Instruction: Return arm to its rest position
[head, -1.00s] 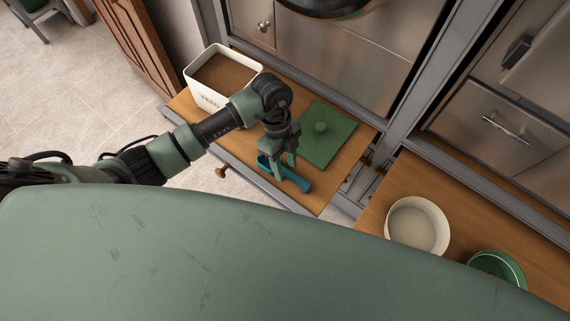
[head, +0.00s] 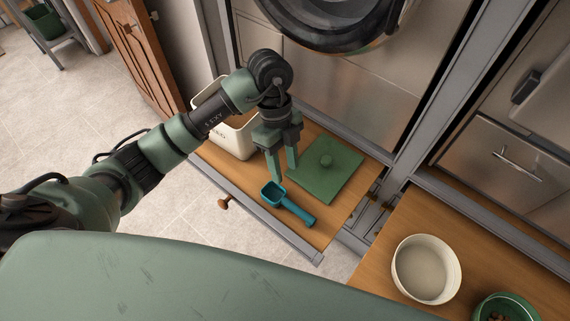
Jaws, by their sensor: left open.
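My left gripper (head: 283,166) hangs over the pulled-out wooden board on the left. Its fingers point down, apart and empty. A teal scoop (head: 294,208) lies on the board just below and to the right of the fingertips, its cup toward the left and its handle toward the lower right. My left arm comes in from the left and partly hides the white feed bin (head: 236,143) behind it. My right gripper does not show.
A green square lid (head: 325,172) with a knob lies right of the gripper. On the right wooden surface (head: 382,266) stand a cream bowl (head: 425,270) and a green bowl (head: 505,308) with brown bits in it. A metal rail (head: 257,208) edges the board.

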